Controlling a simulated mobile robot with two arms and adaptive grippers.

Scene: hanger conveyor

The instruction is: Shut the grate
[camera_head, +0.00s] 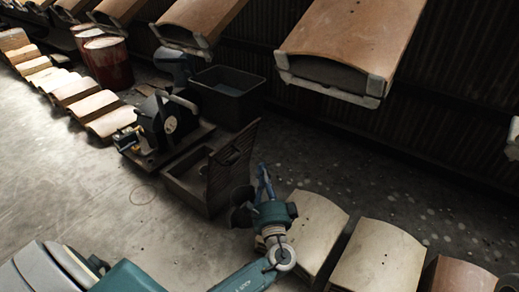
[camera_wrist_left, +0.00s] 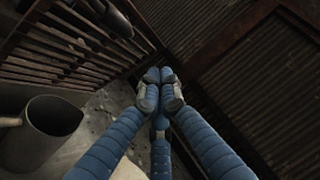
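The grate (camera_head: 230,168) is a dark, rusty slatted lid. It stands raised, nearly upright, on the right side of a low open box (camera_head: 184,184) on the floor. My left gripper (camera_head: 264,170), with blue fingers, is just right of the grate, on its outer side, with its fingers pointing up. In the left wrist view the slats of the grate (camera_wrist_left: 75,50) appear at the upper left. The fingertips (camera_wrist_left: 160,76) come together there with nothing visible between them. A gap to the slats seems to show, but contact cannot be ruled out. My right gripper is not in view.
A black machine (camera_head: 165,118) stands beside the box, with a dark bin (camera_head: 228,95) behind. Curved tan panels (camera_head: 312,230) lie right of my gripper. Larger panels (camera_head: 345,45) hang overhead. A grey cylinder (camera_wrist_left: 45,130) is close at the left wrist. Open floor lies left.

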